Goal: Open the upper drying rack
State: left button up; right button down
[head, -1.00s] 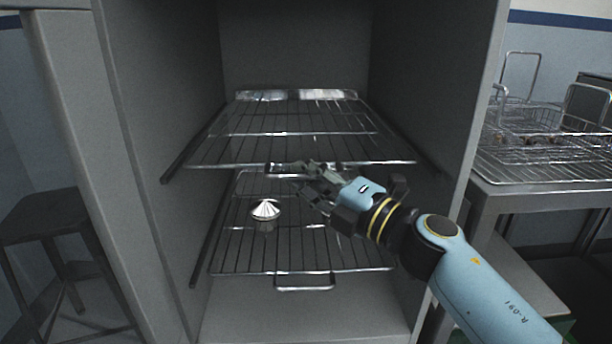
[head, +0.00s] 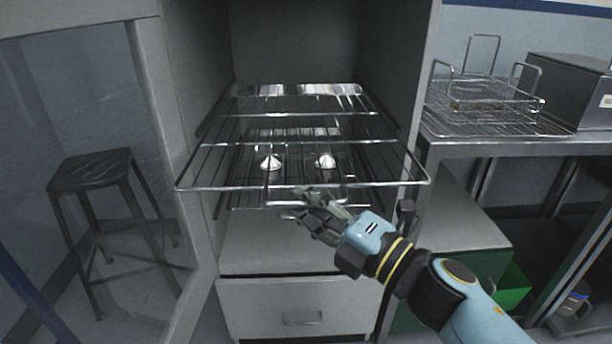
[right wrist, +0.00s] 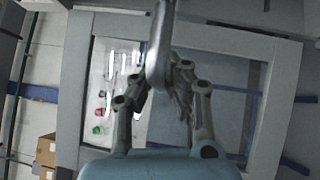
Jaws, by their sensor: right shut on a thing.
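The upper drying rack (head: 230,188) is a shiny wire shelf sliding in the grey cabinet. It sticks out well past the cabinet front, roughly level. My right gripper (head: 298,203) is shut on the handle at the middle of its front edge. The fingers hide most of that handle in the head view. In the right wrist view, the metal handle bar (right wrist: 160,45) runs between the fingers of the gripper (right wrist: 160,85). My left gripper is not in view.
A lower rack shows through the upper one, with two shiny cones (head: 270,162) (head: 325,160) beneath the upper wires. A drawer (head: 300,305) is below. A stool (head: 95,175) stands left. A bench with wire baskets (head: 490,95) and a green bin (head: 512,285) are right.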

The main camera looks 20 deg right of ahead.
jog(key=shift+s+a+r, duration=0.1)
jog(key=shift+s+a, duration=0.15)
jog(key=shift+s, duration=0.55)
jog(key=shift+s+a+r, duration=0.1)
jog(key=shift+s+a, duration=0.15)
jog(key=shift+s, duration=0.55)
jog(key=c, duration=1.4)
grip_release()
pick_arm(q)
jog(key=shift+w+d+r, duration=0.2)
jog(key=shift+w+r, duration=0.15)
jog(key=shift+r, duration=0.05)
pick_arm(e)
jog(key=shift+f, duration=0.1)
jog(key=v, duration=1.2)
